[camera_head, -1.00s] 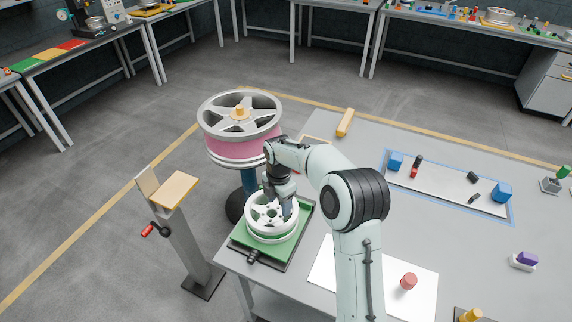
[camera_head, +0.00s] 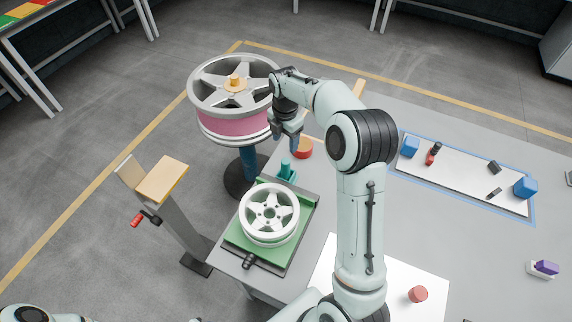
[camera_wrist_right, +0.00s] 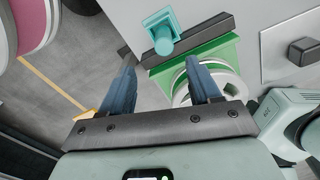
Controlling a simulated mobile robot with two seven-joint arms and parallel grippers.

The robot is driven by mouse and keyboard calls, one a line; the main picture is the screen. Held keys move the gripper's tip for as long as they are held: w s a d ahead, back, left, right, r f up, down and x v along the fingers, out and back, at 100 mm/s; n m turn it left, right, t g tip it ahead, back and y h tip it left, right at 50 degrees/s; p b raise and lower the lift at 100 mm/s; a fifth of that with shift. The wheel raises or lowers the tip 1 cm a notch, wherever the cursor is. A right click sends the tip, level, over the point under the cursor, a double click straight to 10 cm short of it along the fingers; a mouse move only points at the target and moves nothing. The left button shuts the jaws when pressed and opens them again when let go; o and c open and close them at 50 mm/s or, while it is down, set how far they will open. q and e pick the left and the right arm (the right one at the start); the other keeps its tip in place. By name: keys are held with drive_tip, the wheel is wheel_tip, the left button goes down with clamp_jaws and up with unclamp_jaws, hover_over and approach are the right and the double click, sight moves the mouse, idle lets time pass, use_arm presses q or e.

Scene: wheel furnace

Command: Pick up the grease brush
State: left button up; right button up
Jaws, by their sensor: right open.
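My right gripper (camera_head: 288,138) is open and empty, pointing down above the far left part of the table. In the right wrist view its two blue fingers (camera_wrist_right: 162,78) stand apart with nothing between them. A teal piece with an upright post (camera_head: 287,171) stands just beyond the green wheel fixture; it also shows ahead of the fingers in the wrist view (camera_wrist_right: 163,34). I cannot tell for certain which thing is the grease brush. My left gripper is out of view.
A silver wheel (camera_head: 270,211) lies on the green fixture (camera_head: 240,236). A large pink-banded wheel (camera_head: 232,124) stands on a post left of the gripper. A blue-edged tray (camera_head: 465,178) with small parts lies at right. The grey table between is mostly clear.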

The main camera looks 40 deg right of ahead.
sight(286, 161)
wheel_tip(286, 161, down, 7)
drive_tip(key=shift+s+r, duration=0.1)
drive_tip(key=shift+r, duration=0.05)
drive_tip(key=f, duration=0.4)
drive_tip(key=shift+s+a, duration=0.1)
drive_tip(key=shift+s, duration=0.15)
drive_tip(key=shift+f, duration=0.6)
drive_tip(key=c, duration=1.1)
